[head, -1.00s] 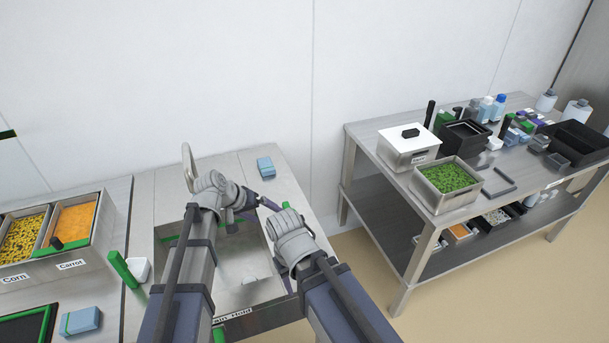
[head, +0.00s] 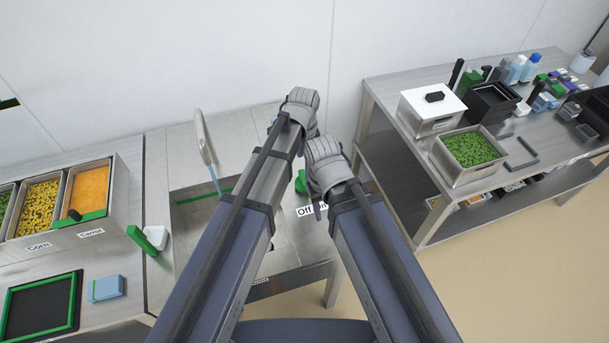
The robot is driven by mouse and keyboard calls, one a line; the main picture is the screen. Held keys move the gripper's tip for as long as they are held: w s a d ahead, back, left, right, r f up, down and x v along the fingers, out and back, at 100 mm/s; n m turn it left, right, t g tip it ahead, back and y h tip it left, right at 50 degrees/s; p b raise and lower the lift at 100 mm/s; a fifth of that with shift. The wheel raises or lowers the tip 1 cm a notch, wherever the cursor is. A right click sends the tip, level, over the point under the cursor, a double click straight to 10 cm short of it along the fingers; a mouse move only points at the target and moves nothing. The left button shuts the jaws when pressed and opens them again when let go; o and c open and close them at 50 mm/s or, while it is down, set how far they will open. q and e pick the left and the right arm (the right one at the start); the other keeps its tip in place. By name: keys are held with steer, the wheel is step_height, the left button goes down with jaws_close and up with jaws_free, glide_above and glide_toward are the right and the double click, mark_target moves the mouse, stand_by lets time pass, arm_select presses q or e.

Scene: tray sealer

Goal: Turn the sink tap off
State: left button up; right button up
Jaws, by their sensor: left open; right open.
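The sink tap's curved metal spout (head: 205,138) stands at the back left of the sink (head: 188,212). A thin blue stream (head: 214,180) runs down from the spout. A green knob (head: 300,182) sits right of the sink, with a label (head: 305,211) reading "Off" and a partly hidden second word. My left gripper (head: 303,105) is open above the back right of the counter, beyond the knob; its fingers are mostly hidden. My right gripper (head: 320,195) is open, just right of the knob and over the label. I cannot tell whether it touches the knob.
Left of the sink are bins of corn (head: 38,207) and carrot (head: 88,190), a green-handled tool (head: 141,240) and a blue block (head: 106,288). A second table (head: 385,88) with containers stands at the right, across a floor gap. The wall is close behind the sink.

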mark_target(304, 181)
arm_select(q)
step_height(304, 181, down, 7)
steer(key=b, duration=0.6)
steer(key=shift+r, duration=0.1)
arm_select(e)
step_height(304, 181, down, 7)
steer(key=shift+r, duration=0.1)
arm_select(q)
steer(key=shift+c, duration=0.2)
steer(key=c, duration=1.1)
